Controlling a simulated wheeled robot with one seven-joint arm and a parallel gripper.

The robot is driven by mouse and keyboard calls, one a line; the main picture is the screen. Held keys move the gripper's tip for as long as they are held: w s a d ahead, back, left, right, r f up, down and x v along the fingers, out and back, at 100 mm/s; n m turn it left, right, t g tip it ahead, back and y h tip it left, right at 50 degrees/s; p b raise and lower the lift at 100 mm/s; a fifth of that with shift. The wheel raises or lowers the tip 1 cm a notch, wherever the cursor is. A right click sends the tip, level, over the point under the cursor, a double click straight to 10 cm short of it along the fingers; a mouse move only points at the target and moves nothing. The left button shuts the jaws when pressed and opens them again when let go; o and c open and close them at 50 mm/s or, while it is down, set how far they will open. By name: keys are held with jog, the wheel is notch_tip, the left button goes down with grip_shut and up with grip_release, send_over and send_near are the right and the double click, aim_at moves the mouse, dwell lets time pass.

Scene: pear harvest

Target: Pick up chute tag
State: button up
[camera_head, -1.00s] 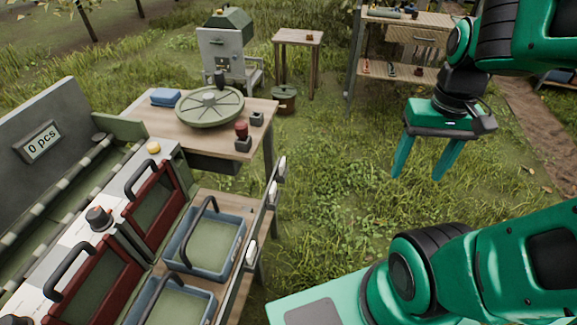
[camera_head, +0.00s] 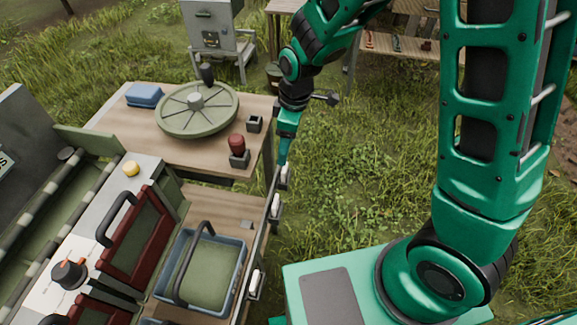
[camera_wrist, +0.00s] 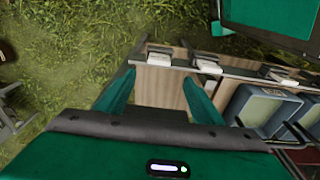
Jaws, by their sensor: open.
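Several white tags sit along the dark rail at the front of the chute shelf. In the head view the far tag (camera_head: 284,176) is nearest my gripper (camera_head: 283,160), with a second tag (camera_head: 275,206) just in front of it and another tag (camera_head: 255,284) nearer me. My gripper points down at the far end of the rail. In the wrist view the gripper (camera_wrist: 159,76) is open, and the far tag (camera_wrist: 158,58) shows between and just beyond the fingertips. I cannot tell whether the fingers touch it. The second tag (camera_wrist: 207,66) lies outside the right finger.
The rail (camera_head: 264,240) runs beside a blue basket (camera_head: 240,290) with a dark handle. The table (camera_head: 115,125) behind holds a round green turntable (camera_head: 197,108), a blue box (camera_head: 144,95) and a red-topped stamp (camera_head: 237,150). Open grass lies right of the rail.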

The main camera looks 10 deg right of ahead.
send_over(284, 168)
notch_tip(284, 168, down, 6)
jog(key=shift+w+r, duration=0.15)
jog(key=shift+r, duration=0.1)
jog(key=f, duration=0.4)
jog(key=shift+d+f, duration=0.1)
jog(key=shift+d, duration=0.1)
jog(key=shift+a+f, duration=0.1)
jog(key=shift+f, duration=0.5)
jog(key=c, duration=1.1)
